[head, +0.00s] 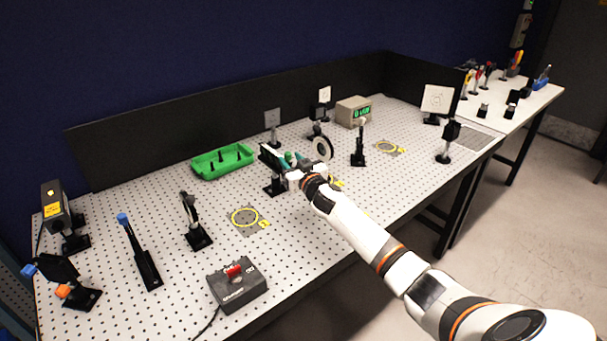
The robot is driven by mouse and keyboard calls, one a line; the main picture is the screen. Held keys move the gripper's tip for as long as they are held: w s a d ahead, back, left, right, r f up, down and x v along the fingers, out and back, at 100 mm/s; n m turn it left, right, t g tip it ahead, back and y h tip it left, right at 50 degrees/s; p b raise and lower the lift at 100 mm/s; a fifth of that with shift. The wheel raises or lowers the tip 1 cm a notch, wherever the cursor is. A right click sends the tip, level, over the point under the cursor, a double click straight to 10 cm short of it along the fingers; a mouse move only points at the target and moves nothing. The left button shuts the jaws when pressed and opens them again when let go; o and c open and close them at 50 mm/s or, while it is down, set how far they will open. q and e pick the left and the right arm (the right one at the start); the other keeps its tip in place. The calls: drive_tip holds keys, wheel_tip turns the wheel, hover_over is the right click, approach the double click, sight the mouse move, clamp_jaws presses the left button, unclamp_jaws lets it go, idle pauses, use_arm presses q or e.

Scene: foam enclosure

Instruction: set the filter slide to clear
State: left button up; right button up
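What looks like the filter slide (269,157) is a dark bar on a black post and base, near the middle of the perforated table in the head view. My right gripper (289,162) is at its right end, with green and teal parts showing around the fingertips. The gripper and wrist cover part of the slide, so its setting cannot be read. I cannot tell whether the fingers touch it, or whether they are open or shut. My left gripper is not in view.
A green tray (222,160) lies behind and left of the slide. A round ring mount (322,149) and a black post (359,147) stand close to its right. A grey box with a red switch (238,287) is at the front. Yellow-ringed marks (245,217) lie on bare table.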

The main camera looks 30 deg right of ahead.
drive_tip(key=s+a, duration=0.1)
drive_tip(key=s, duration=0.7)
drive_tip(key=shift+s+b, duration=0.15)
drive_tip(key=shift+b, duration=0.3)
